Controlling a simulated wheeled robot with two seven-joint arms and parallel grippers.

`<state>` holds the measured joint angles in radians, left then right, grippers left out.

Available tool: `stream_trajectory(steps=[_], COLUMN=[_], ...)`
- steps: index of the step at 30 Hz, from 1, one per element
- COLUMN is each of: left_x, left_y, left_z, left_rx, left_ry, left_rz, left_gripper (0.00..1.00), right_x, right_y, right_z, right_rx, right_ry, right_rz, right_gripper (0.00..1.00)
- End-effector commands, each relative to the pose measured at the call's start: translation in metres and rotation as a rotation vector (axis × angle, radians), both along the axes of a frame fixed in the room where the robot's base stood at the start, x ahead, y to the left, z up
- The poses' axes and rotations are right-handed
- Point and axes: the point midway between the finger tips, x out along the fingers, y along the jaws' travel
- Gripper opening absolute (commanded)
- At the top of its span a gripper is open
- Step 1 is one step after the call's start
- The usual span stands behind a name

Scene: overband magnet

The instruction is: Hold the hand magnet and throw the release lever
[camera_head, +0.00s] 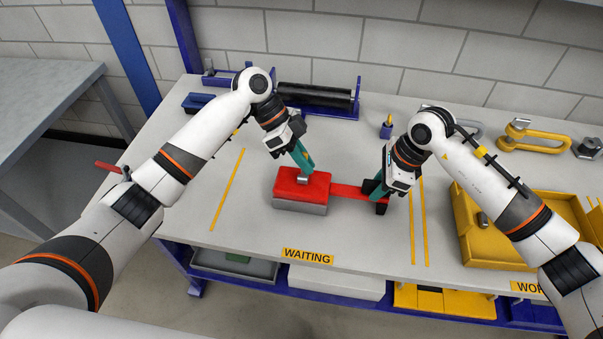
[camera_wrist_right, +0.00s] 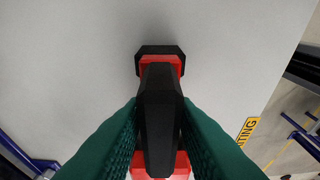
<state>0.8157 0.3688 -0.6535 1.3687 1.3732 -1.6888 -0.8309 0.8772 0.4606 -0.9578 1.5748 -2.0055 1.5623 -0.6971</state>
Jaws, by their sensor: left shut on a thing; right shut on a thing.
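The hand magnet (camera_head: 290,190) lies on the grey bench, a red block on a grey base with a red bar (camera_head: 347,190) running right to a black grip. My right gripper (camera_head: 376,188) is shut on that black grip, which in the right wrist view (camera_wrist_right: 160,115) stands between its green fingers. My left gripper (camera_head: 306,165) comes down from above onto the red block. It is shut at the short grey release lever (camera_head: 302,180) on the block's top; its fingers partly hide the lever.
A yellow tray (camera_head: 475,245) stands right of yellow bench lines. A yellow shackle (camera_head: 535,137) and a small blue-and-yellow item (camera_head: 386,127) lie farther back. A blue-framed black roller (camera_head: 315,98) stands behind my left gripper. The bench in front of the magnet is clear around the WAITING label (camera_head: 307,256).

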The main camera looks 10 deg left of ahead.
Motion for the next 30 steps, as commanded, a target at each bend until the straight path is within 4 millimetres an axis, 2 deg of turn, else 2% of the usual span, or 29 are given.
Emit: stream_trajectory(steps=[6,17,23,24,27,28,30], left_x=[0.004,0.0049,0.0097,0.0096,0.0094,0.0094,0.0094], left_y=[0.0004,0.0003,0.0002,0.0007,0.0007,0.0007,0.0006], left_z=[-0.0019,-0.0022,-0.0039,-0.0044,-0.0042,-0.0042,-0.0041], left_rx=[0.002,0.003,0.003,0.003,0.003,0.003,0.003], left_ry=[0.084,0.099,0.196,0.2,0.196,0.196,0.195], left_rz=[0.001,0.001,0.002,0.002,0.002,0.002,0.001], left_gripper=[0.0,0.0,0.0,0.15,0.31,0.36,0.37], right_x=[0.0004,0.0004,0.0004,0.0005,0.0005,0.0005,0.0005], right_y=[-0.0004,-0.0005,-0.0005,-0.0005,-0.0005,-0.0005,-0.0005], right_z=[0.0004,0.0005,0.0005,0.0005,0.0005,0.0005,0.0005], right_rx=[0.0,0.0,0.0,0.0,0.0,0.0,0.0], right_ry=[-0.001,-0.001,-0.001,-0.001,-0.001,-0.001,-0.001], right_rz=[0.0,0.0,0.0,0.0,0.0,0.0,0.0], right_gripper=[0.0,0.0,0.0,0.0,0.0,0.0,0.0])
